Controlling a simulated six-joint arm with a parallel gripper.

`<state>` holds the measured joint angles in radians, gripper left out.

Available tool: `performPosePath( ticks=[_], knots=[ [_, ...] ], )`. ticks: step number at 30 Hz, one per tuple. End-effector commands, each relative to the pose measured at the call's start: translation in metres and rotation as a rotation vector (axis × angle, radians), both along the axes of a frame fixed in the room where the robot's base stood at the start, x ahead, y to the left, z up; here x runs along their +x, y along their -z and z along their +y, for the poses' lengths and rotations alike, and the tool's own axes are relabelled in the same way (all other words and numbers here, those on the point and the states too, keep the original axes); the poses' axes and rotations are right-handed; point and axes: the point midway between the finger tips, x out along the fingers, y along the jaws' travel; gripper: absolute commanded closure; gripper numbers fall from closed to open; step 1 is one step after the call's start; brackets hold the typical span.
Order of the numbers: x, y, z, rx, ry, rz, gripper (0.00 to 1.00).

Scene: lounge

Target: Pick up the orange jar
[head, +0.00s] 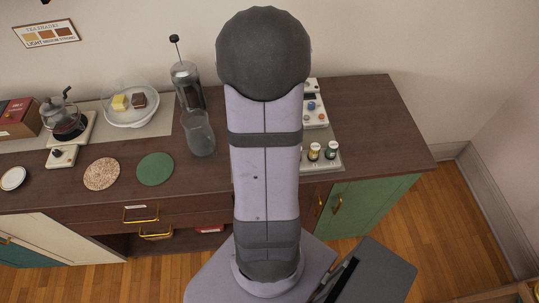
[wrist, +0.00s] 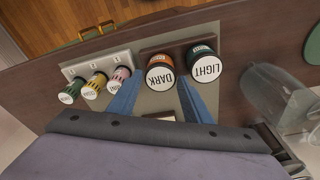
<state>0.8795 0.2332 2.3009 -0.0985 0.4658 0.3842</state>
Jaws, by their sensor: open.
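The orange jar (wrist: 159,61) shows in the wrist view, with a white lid reading DARK facing the camera. It stands on a brown holder, beside a dark green jar (wrist: 202,51) with a white lid reading LIGHT. My gripper (wrist: 161,84) is open, its two blue fingers pointing toward the orange jar. The fingertips appear on either side of its lid; whether they touch it cannot be told. In the head view my arm hides the orange jar and the gripper.
Several small spice jars (wrist: 97,83) stand in a white rack left of the orange jar in the wrist view. A glass vessel (wrist: 275,95) is to the right. In the head view a French press (head: 187,88) and glass carafe (head: 199,135) stand left of my arm.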

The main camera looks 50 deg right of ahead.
Motion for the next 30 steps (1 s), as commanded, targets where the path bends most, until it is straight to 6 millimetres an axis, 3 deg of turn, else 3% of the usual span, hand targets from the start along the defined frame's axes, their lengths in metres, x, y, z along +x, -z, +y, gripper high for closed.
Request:
performPosePath(
  ticks=[9, 21, 25, 30],
  knots=[
    [0.002, 0.031, -0.003, 0.002, 0.000, 0.002, 0.55],
    [0.003, 0.038, -0.005, 0.000, 0.000, -0.001, 0.55],
    [0.002, 0.038, -0.004, 0.000, 0.000, -0.001, 0.84],
    [0.003, 0.037, -0.005, -0.001, -0.001, -0.001, 0.86]
  ],
)
